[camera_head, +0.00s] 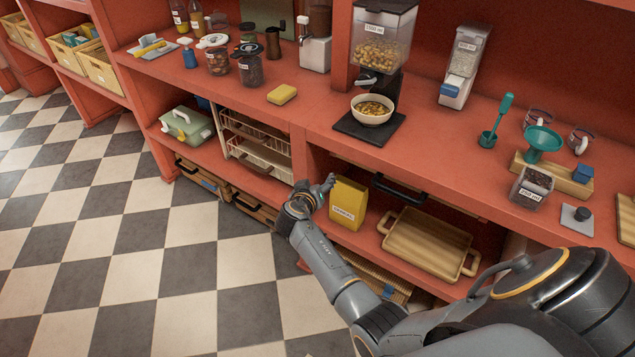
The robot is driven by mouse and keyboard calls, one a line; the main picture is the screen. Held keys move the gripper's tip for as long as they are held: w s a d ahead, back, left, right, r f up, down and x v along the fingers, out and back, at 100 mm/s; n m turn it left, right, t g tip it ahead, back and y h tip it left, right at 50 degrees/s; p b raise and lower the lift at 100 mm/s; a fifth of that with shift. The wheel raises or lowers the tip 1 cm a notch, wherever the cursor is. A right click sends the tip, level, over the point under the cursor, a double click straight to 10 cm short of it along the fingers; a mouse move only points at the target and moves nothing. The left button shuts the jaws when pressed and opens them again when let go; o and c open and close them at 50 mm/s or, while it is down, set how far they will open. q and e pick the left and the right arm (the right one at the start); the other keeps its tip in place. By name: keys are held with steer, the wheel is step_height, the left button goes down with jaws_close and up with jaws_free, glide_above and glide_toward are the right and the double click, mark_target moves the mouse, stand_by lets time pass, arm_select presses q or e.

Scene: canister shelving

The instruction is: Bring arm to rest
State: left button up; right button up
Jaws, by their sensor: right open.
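My right arm reaches in from the lower right, over the floor in front of the shelving. My right gripper (322,190) is at the left side of a yellow box (348,203) on the lower shelf. The gripper is open; its fingers are small in view, and I cannot tell whether they touch the box. The box stands upright and has a white label on its front. My left gripper is not in view.
The red counter (310,118) above holds a dispenser (383,38), a bowl of cereal (372,109), a yellow sponge (282,94) and jars. A wooden tray (428,243) lies right of the box. The checkered floor (120,250) at left is clear.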

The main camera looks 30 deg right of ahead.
stand_by(0.3)
steer(key=s+a+f+n+g+y, duration=0.1)
steer(key=s+a+f+n+y, duration=0.15)
steer(key=s+f, duration=0.6)
steer(key=s+a+f+n+g+y, duration=0.15)
steer(key=s+a+f, duration=0.3)
steer(key=f, duration=0.65)
steer(key=s+a+f+n+g+y, duration=0.1)
steer(key=s+a+f+n+y, duration=0.15)
steer(key=s+f, duration=0.65)
steer(key=s+a+f+g+y, duration=0.1)
steer(key=s+f, duration=0.3)
steer(key=s, duration=0.6)
steer(key=s+a+f+g+y, duration=0.1)
steer(key=s+f, duration=0.3)
steer(key=s, duration=0.7)
steer(key=s+a+f+g+y, duration=0.1)
steer(key=s+f, duration=0.4)
steer(key=s, duration=0.6)
steer(key=shift+s+a+n+g+y, duration=0.25)
steer(key=shift+a+n+g+y, duration=0.1)
steer(key=shift+a+g, duration=0.4)
